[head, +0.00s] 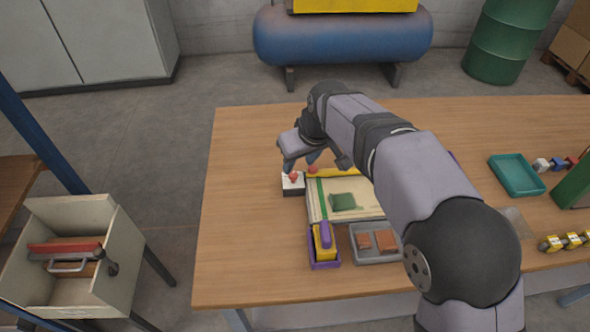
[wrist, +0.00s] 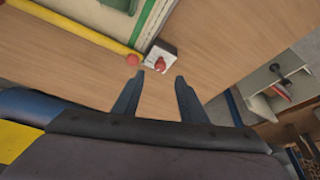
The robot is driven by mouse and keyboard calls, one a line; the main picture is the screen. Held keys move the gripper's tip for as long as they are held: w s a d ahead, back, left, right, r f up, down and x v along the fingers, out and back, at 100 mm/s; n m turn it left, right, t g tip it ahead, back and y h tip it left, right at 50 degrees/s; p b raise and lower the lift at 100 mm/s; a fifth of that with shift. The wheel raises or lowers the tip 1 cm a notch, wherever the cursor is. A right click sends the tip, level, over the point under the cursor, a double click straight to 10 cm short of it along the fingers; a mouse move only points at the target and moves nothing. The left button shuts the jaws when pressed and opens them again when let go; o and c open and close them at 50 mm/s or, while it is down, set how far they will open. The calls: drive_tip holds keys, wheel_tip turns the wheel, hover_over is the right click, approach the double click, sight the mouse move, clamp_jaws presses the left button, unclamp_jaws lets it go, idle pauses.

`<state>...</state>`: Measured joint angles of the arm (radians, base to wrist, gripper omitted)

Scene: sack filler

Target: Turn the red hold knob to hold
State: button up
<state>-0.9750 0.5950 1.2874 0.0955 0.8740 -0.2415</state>
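The red hold knob (head: 293,178) sits on a small white and dark box (head: 293,188) on the table, left of the framed board. In the wrist view the red knob (wrist: 160,64) shows on its box (wrist: 161,52), just beyond my fingertips. My gripper (wrist: 157,76) is open, with nothing between its fingers. In the head view my gripper (head: 297,165) hangs just above and behind the box. Whether any fingertip touches the knob cannot be told. Which way the knob points is too small to tell.
A red ball (wrist: 131,60) lies by a yellow bar (wrist: 90,32) beside the box. The framed board (head: 315,205) with a green bag (head: 343,201) is to the right. A purple holder (head: 325,262) and grey tray (head: 362,256) stand in front. The table's left side is clear.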

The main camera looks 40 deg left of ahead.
sight(293, 174)
drive_tip(key=shift+p+x, duration=0.8)
drive_tip(key=shift+x, duration=2.5)
clamp_jaws()
